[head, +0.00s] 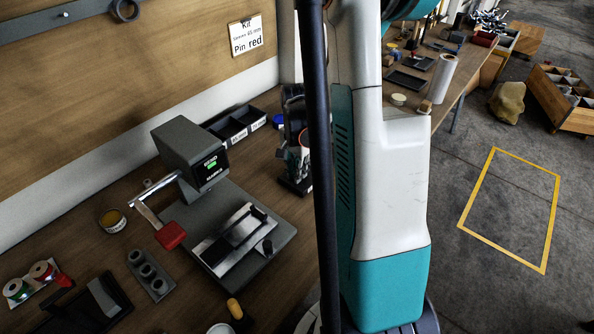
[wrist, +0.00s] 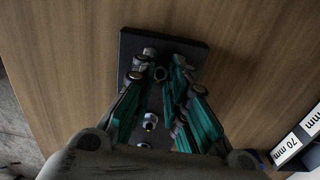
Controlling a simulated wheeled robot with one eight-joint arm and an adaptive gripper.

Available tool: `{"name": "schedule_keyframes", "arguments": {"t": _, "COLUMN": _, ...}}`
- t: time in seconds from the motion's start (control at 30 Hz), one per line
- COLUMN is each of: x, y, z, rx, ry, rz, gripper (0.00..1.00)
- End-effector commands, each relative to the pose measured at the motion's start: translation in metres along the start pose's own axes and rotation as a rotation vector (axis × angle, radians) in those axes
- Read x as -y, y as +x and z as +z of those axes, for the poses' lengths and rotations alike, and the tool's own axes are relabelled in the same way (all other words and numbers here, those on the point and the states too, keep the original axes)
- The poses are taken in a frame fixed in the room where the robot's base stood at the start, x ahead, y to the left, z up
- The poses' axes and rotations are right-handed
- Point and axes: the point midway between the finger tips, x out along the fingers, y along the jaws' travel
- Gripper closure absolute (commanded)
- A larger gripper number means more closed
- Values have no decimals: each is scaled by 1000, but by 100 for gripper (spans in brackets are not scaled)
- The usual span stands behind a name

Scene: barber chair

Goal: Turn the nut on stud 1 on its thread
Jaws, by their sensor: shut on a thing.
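In the wrist view a dark rectangular plate (wrist: 190,50) lies on the wooden bench with a row of metal studs. My gripper (wrist: 159,71) reaches down over it, its teal-sided fingers closed around a small metal nut (wrist: 160,74) with a dark hole. One metal stud (wrist: 149,52) shows just beyond the fingertips. Another stud with a bright metal piece (wrist: 150,121) stands nearer, between the fingers. I cannot read which is stud 1, and the thread under the nut is hidden. In the head view the plate (head: 296,186) shows beside my arm, which hides part of it.
A row of black labelled bins (head: 236,125) stands behind the plate; a labelled bin also shows in the wrist view (wrist: 292,146). Bare wood surrounds the plate's far side.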

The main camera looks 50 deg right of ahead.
Motion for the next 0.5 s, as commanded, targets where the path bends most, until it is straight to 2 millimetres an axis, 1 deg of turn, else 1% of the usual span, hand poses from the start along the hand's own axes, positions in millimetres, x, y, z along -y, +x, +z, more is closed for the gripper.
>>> {"name": "schedule_keyframes", "arguments": {"t": 0.47, "x": 0, "y": 0, "z": 0, "rx": 0, "ry": 12, "rz": -1, "gripper": 100}}
{"name": "schedule_keyframes", "arguments": {"t": 0.5, "x": 0, "y": 0, "z": 0, "rx": 0, "ry": 12, "rz": -1, "gripper": 77}}
